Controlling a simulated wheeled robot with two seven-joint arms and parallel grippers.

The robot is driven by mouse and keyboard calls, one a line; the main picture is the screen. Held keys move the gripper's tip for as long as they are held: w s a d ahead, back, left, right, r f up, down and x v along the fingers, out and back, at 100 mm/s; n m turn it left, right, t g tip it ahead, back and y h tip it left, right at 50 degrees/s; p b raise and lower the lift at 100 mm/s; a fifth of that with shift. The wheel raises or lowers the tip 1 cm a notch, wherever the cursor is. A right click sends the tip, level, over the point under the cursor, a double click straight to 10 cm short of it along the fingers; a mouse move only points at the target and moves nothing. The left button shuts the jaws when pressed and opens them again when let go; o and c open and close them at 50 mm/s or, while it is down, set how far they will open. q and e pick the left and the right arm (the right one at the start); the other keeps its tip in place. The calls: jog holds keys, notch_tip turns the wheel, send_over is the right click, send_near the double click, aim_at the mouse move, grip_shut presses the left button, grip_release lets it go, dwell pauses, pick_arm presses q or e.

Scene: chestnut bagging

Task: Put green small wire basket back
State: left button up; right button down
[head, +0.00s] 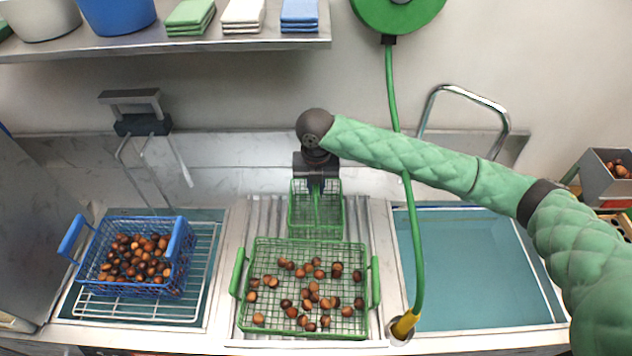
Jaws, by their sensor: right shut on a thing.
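The green small wire basket (330,222) is at the back of the ribbed drainboard, behind the large green basket. It looks empty. My right gripper (317,186) comes down over it and is shut on it, near its back part. The fingertips are partly hidden by the wrist and the basket wire. I cannot tell whether the basket rests on the drainboard or hangs just above it. My left gripper is not in view.
A large green wire basket (247,262) with chestnuts stands in front on the drainboard. A blue basket (185,262) of chestnuts sits on a rack at left. A water-filled sink (470,270) and green hose (417,250) are at right. A shelf (170,43) hangs above.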

jog(key=shift+f, duration=0.1)
jog(key=c, duration=1.8)
grip_release()
jog(key=o, duration=0.4)
